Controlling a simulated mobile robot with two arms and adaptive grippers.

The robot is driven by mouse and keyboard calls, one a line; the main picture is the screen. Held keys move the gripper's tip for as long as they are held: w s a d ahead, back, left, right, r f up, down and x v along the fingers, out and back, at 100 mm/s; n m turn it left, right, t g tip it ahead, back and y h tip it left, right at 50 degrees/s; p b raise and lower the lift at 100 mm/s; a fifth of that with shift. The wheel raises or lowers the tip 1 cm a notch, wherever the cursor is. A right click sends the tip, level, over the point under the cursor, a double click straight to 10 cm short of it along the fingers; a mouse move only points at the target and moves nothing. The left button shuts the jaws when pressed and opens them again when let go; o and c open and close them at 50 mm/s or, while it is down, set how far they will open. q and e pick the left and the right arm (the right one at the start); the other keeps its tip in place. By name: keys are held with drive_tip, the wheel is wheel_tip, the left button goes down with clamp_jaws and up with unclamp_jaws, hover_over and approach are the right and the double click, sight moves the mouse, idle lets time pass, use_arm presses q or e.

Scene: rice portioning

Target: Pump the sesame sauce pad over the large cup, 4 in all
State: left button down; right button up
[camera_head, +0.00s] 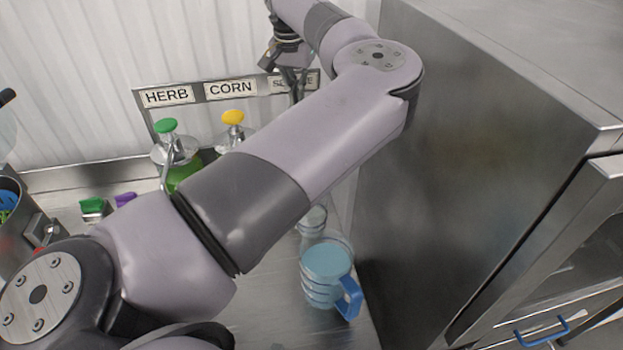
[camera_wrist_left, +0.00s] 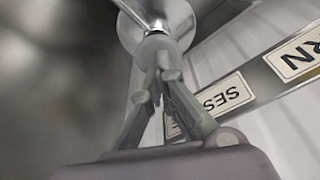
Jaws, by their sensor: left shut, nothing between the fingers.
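My left gripper (camera_head: 297,90) is at the top of the head view, pointing down in front of the partly covered third label (camera_head: 310,80). The left wrist view shows its grey fingers (camera_wrist_left: 162,72) closed together with nothing between them. Their tips are at a grey round pad (camera_wrist_left: 156,44) on a shiny metal pump (camera_wrist_left: 157,14), beside the "SES" label (camera_wrist_left: 226,94). I cannot tell whether the pad is pressed down. My forearm hides the sesame dispenser's body in the head view. A blue cup with a handle (camera_head: 318,291) stands below my arm. My right gripper is out of view.
Green-topped (camera_head: 166,126) and yellow-topped (camera_head: 232,117) dispensers stand left of my arm, under the HERB (camera_head: 168,96) and CORN (camera_head: 231,88) labels. A clear vessel (camera_head: 312,219) is behind the blue cup. A large steel cabinet (camera_head: 470,150) closes off the right side.

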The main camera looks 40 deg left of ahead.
use_arm(q)
drive_tip(key=shift+f+b, duration=1.15)
drive_tip(key=shift+f, duration=0.7)
drive_tip(key=shift+d, duration=0.1)
drive_tip(key=shift+r+p, duration=1.25)
drive_tip(key=shift+r, duration=0.75)
wheel_tip(320, 180, up, 6)
drive_tip(key=p, duration=0.4)
drive_tip(key=shift+f, duration=0.1)
